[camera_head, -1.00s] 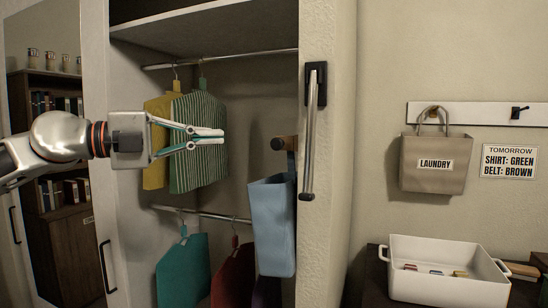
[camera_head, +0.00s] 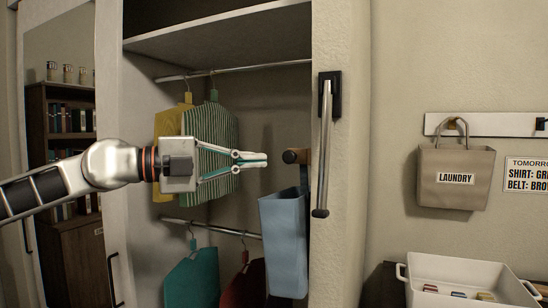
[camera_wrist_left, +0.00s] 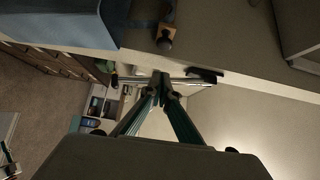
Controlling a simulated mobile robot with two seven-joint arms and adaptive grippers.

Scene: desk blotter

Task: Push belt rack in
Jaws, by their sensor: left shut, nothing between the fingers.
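A wooden bar with a dark round end (camera_head: 295,156), which looks like the belt rack, sticks out inside the open wardrobe's right side. It also shows at the top of the left wrist view (camera_wrist_left: 166,36). A blue hanging bin (camera_head: 284,240) is just below it. My left gripper (camera_head: 264,160) is shut and empty, its tips just left of the dark end in the picture. I cannot tell the gap in depth. In the left wrist view the fingertips (camera_wrist_left: 163,80) are close together, apart from the wooden bar. My right gripper is out of view.
A chrome rod on a black bracket (camera_head: 327,95) hangs on the wardrobe's right front edge. Yellow and striped green shirts (camera_head: 215,130) hang behind my left gripper, with more clothes below. A laundry bag (camera_head: 455,178) and white tray (camera_head: 465,272) are at right.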

